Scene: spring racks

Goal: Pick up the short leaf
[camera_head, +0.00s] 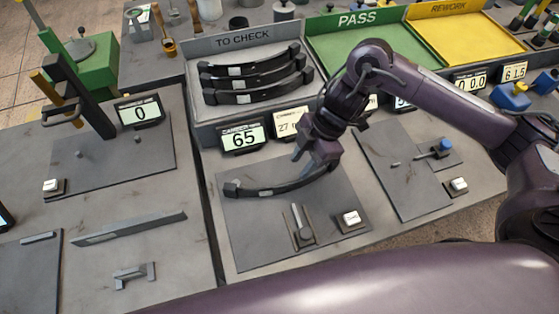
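A dark curved leaf (250,190) with a pale label lies on the grey plate in front of the "TO CHECK" tray. My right gripper (302,160) is just above and behind this leaf, near its right half. Whether its fingers touch the leaf or are open or shut is not clear. Three similar dark leaves (255,73) lie one behind another in the "TO CHECK" tray (200,110). Which leaf is the short one I cannot tell for sure. My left gripper is not in view.
Displays reading 65 (243,137) and 27-something (289,124) stand behind the plate. A small lever (303,230) and a white button (350,218) are at its front. The green "PASS" tray (335,50) and yellow "REWORK" tray (462,40) look empty. A dark stand (75,95) rises at left.

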